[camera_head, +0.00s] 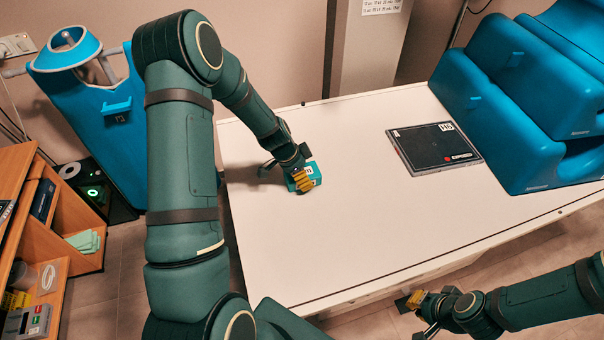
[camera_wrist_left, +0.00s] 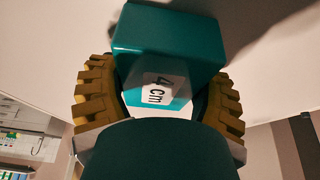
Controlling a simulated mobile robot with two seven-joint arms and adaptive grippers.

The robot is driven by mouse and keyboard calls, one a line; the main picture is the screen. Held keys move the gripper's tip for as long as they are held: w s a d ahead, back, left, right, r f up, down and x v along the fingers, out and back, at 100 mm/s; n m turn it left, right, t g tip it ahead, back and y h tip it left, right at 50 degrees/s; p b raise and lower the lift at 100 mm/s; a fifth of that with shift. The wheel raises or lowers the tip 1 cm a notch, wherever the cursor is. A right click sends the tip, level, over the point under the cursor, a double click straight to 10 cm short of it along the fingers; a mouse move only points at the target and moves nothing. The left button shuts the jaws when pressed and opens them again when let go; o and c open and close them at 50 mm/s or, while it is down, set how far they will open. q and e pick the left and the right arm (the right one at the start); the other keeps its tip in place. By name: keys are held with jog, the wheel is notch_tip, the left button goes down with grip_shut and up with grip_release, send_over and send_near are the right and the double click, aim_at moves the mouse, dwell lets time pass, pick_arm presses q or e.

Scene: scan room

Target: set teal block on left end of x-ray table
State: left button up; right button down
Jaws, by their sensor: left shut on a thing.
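The teal block (camera_head: 314,175) is at the left end of the white x-ray table (camera_head: 330,240). My left gripper (camera_head: 303,179) is shut on it, with yellow finger pads on its sides. In the left wrist view the teal block (camera_wrist_left: 165,45) sits between both pads and shows a white "4 cm" label. I cannot tell whether its underside touches the table top. My right gripper (camera_head: 416,301) is low at the front right, beside the table's front edge and away from the block. Its finger opening is too small to make out.
A black detector plate (camera_head: 435,147) lies on the table right of the block. Large blue padded supports (camera_head: 520,100) fill the table's right end. A wooden shelf unit (camera_head: 60,220) and a blue chair-like item (camera_head: 100,120) stand left of the table. The table's middle is clear.

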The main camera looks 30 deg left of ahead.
pick_arm(q)
jog(key=shift+f, duration=0.1)
jog(key=o, duration=1.3)
jog(key=shift+a+r, duration=0.1)
jog(key=shift+r, duration=0.35)
jog(key=v, duration=1.1)
jog(key=shift+p, duration=0.35)
jog(key=shift+s, duration=0.15)
